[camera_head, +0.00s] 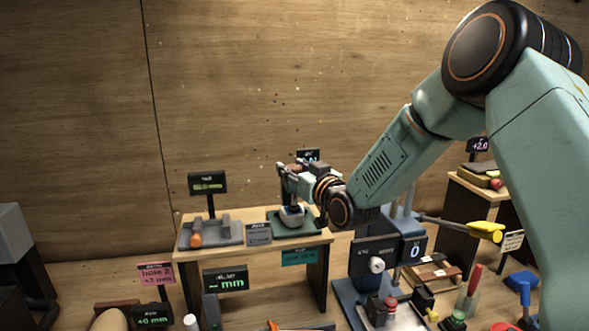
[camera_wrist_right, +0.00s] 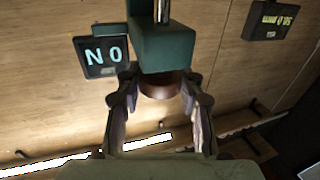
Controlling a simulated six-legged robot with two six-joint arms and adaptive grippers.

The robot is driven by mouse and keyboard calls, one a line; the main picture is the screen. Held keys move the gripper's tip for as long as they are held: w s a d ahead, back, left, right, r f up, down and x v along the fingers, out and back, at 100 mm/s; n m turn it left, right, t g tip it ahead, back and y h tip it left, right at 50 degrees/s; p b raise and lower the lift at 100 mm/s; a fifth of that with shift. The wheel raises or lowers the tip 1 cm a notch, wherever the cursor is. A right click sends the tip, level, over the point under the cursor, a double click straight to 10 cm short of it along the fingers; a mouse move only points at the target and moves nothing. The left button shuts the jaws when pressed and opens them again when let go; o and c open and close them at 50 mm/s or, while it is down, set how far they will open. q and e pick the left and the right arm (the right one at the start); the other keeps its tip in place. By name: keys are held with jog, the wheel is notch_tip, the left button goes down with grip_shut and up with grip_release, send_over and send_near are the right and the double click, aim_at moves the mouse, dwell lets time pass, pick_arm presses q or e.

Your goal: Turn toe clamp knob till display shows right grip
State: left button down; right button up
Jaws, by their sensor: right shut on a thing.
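My right gripper (camera_head: 293,182) reaches in from the right over a small wooden stand. It is at a clamp fixture on a dark green base (camera_head: 279,221), with a whitish part (camera_head: 292,217) below the jaws. In the right wrist view, the fingers (camera_wrist_right: 160,100) are shut around a brown round knob (camera_wrist_right: 160,86) under a dark green block (camera_wrist_right: 162,46) with a metal rod. My left gripper is not in view.
A display (camera_head: 207,183) on a post stands over a grey plate (camera_head: 212,239) with an orange-handled tool (camera_head: 196,233) at the stand's left. A yellow-tipped tool (camera_head: 485,231), a display showing 0 (camera_head: 413,250) and several small tools crowd the right. A wooden wall closes the back.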

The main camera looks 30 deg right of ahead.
jog(key=c, duration=0.4)
jog(key=shift+a+m+h, duration=0.1)
jog(key=shift+m+h, duration=0.3)
jog(key=shift+h, duration=0.1)
jog(key=shift+f+m+h+b, duration=0.1)
jog(key=shift+m+h+b, duration=0.4)
jog(key=shift+h, duration=0.4)
jog(key=m+h, duration=0.2)
jog(key=h, duration=0.1)
jog(key=shift+g, duration=0.4)
jog(key=m+g+h, duration=0.1)
jog(key=m+h, duration=0.1)
jog(key=h, duration=0.1)
jog(key=shift+m+g+h+p, duration=1)
jog(key=shift+m+g+h, duration=1.3)
jog(key=shift+h, duration=0.5)
jog(key=shift+m+g, duration=0.3)
